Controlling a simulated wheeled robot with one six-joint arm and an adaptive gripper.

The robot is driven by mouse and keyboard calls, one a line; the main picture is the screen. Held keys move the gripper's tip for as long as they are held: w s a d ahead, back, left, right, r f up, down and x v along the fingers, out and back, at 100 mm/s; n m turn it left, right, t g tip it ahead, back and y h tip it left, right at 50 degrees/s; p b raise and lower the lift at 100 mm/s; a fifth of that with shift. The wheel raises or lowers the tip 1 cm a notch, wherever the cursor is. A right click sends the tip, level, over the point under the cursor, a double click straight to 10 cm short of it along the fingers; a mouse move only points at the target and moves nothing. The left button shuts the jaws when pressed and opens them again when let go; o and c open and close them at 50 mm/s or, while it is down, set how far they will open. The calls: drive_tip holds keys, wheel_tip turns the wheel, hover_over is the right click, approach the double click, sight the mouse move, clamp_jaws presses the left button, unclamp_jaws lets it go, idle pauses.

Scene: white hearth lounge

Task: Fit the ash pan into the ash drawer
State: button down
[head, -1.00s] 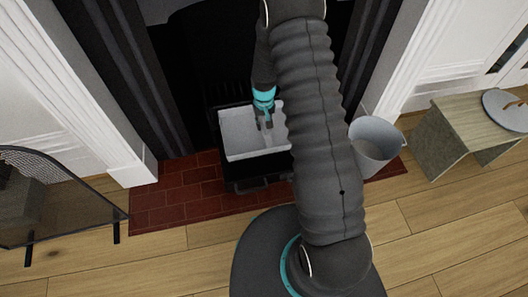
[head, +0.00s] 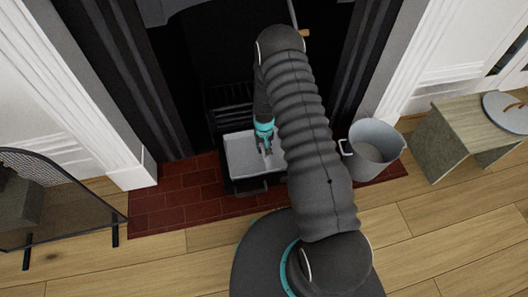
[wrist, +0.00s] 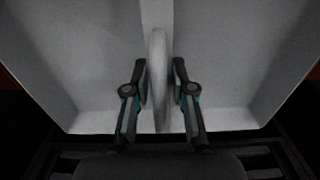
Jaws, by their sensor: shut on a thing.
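The ash pan (head: 239,155) is a light grey open tray with a raised bar handle (wrist: 159,50) across its middle. My gripper (head: 267,146) is over the pan, and in the wrist view its fingers (wrist: 160,95) are shut on the handle from both sides. The black ash drawer (head: 252,187) is pulled out at the front of the fireplace, its front and pull handle showing below the pan. The pan looks level and sits low within the drawer's outline. I cannot tell whether it rests on the drawer floor. My arm hides the pan's right side.
Black grate bars (head: 228,96) stand behind the drawer. A grey metal bucket (head: 384,135) is on the right of the red brick hearth (head: 170,207). A small bench (head: 452,143) with a round lid (head: 508,108) is further right. A mesh fire screen (head: 70,205) stands left.

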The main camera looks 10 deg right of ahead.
drive_tip(key=shift+f, duration=1.7)
drive_tip(key=shift+f, duration=0.2)
drive_tip(key=c, duration=1)
unclamp_jaws()
drive_tip(key=shift+r, duration=0.1)
